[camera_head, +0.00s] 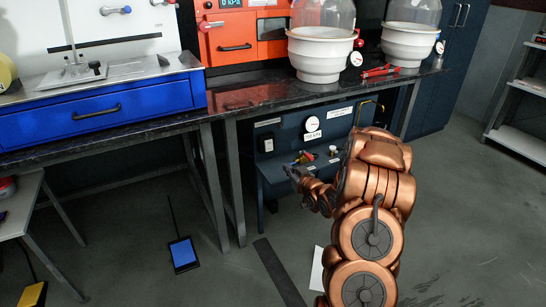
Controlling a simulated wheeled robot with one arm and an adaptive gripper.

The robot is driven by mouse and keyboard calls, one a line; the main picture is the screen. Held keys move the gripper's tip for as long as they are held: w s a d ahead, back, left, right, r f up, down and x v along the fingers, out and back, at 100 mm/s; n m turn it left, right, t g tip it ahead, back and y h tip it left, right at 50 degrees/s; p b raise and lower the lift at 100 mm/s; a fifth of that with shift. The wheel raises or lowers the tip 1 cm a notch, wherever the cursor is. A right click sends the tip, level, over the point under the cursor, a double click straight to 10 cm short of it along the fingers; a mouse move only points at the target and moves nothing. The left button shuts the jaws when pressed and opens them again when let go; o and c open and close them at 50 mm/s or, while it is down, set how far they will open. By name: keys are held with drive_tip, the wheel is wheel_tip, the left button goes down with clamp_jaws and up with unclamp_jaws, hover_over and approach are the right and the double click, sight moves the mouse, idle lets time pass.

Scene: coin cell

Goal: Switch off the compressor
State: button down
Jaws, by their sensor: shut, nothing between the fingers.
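The compressor is probably the dark blue unit (290,135) under the dark bench, right of centre. Its upright panel carries a round white gauge (312,124) with a label under it. A dark fitting with a white part (267,144) sits at the panel's left. Small coloured fittings (303,158) and a pale knob (333,150) are on the lower ledge. My copper arm comes up from the bottom and hides the unit's right part. My gripper (291,172) is shut and empty, in front of the ledge's left part; I cannot tell whether it touches anything.
The dark benchtop (262,92) overhangs the unit, with metal legs (234,180) to its left. Two white vessels with clear domes (320,55) (408,45) and red pliers (380,71) are on top. A tablet (184,254) lies on the floor. Floor at right is mostly clear.

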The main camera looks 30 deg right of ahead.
drive_tip(key=b, duration=0.3)
approach(269, 145)
drive_tip(key=w+f, duration=0.2)
drive_tip(key=w, duration=0.1)
drive_tip(key=w+f, duration=0.2)
drive_tip(key=shift+w, duration=0.8)
drive_tip(key=shift+d, duration=0.15)
